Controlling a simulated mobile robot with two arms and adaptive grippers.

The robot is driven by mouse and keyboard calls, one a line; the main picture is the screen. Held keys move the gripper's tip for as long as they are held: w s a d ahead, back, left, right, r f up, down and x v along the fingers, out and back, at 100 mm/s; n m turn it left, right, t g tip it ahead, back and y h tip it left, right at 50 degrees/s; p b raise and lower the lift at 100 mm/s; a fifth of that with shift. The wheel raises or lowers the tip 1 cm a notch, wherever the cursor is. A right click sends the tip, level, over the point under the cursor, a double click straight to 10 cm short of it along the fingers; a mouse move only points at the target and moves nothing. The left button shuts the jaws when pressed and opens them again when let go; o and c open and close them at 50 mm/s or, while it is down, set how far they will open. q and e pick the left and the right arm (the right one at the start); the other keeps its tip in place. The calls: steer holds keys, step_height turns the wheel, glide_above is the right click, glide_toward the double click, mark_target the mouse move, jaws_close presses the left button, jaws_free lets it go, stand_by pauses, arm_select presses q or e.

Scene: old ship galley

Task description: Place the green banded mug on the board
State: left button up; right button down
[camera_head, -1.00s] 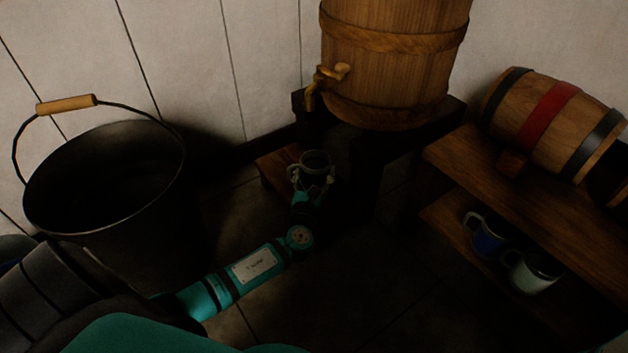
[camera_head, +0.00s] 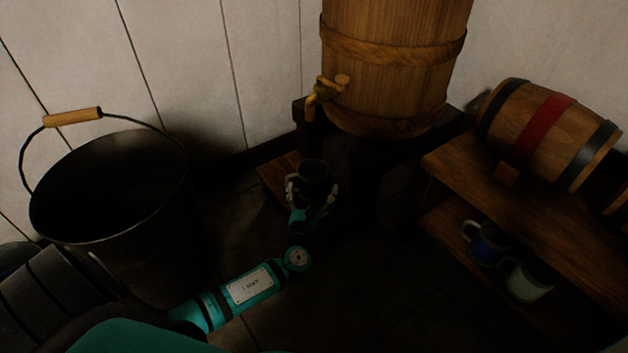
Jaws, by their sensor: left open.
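A dark mug (camera_head: 313,171) stands at the end of my left arm, beneath the tap of the big cask. It is too dim to make out a green band on it. My left gripper (camera_head: 311,192) is open, with its fingers spread to either side of the mug. A wooden board (camera_head: 274,174) shows low by the wall, just left of the mug. I cannot tell whether the mug's base touches it, as the gripper hides it. My right gripper is not in view.
A black bucket (camera_head: 105,190) with a raised handle stands at left, near my arm. The large cask (camera_head: 395,65) with a brass tap (camera_head: 320,92) rises behind the mug. At right, a shelf (camera_head: 500,195) holds a small barrel (camera_head: 545,130), with a blue mug (camera_head: 487,245) and pale mug (camera_head: 530,278) below.

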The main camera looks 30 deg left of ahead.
arm_select(q)
steer(key=p+v, duration=0.3)
steer(key=v, duration=0.5)
steer(key=shift+r, duration=0.1)
steer(key=shift+s+d, duration=0.2)
steer(key=shift+s, duration=0.15)
